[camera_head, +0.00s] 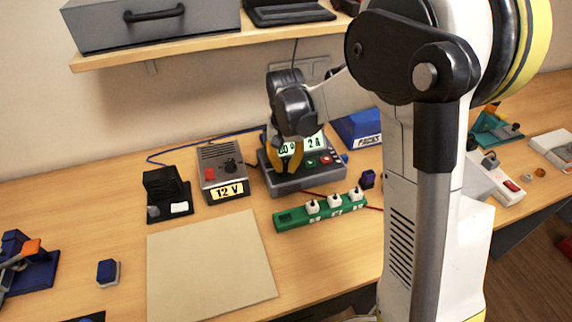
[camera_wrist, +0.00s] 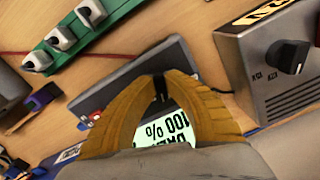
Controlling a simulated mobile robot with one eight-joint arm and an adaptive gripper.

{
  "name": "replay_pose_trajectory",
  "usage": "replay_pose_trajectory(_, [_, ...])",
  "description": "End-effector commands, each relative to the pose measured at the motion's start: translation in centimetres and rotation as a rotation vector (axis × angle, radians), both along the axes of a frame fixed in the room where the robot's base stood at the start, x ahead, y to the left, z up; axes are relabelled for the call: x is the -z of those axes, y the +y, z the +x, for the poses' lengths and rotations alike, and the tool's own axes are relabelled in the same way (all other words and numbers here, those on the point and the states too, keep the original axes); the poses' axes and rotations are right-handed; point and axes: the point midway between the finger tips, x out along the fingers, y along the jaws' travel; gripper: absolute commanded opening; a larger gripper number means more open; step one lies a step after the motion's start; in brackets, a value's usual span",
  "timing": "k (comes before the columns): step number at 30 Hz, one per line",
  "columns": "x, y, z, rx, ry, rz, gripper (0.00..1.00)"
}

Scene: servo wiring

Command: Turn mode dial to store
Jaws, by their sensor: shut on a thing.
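A grey device (camera_head: 282,186) with a lit display and small red and green buttons stands at the back middle of the table. My gripper (camera_head: 286,170) is over its front left part, with its yellow fingers in front of the display. In the wrist view my gripper (camera_wrist: 160,92) is closed around a small dark knob (camera_wrist: 160,86) on the device (camera_wrist: 120,85), which I take to be the mode dial. The fingers hide most of the knob, so its pointer and the mode labels cannot be read. The display (camera_wrist: 172,130) shows "100%" upside down, partly covered.
A grey 12 V box (camera_head: 223,172) with its own dial stands left of the device. A green strip (camera_head: 320,210) with white plugs lies in front. A blue box (camera_head: 357,128) is behind right. A beige mat (camera_head: 210,265) lies bare at the front.

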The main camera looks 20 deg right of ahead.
Motion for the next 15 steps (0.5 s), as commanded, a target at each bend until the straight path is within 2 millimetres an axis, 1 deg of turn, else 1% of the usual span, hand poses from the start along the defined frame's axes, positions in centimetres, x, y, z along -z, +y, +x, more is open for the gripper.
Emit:
replay_pose_trajectory(6, [0.00, 0.13, -0.02, 0.205, 0.001, -0.001, 0.00])
replay_pose_trajectory(15, [0.01, 0.26, 0.08, 0.464, 0.001, -0.001, 0.00])
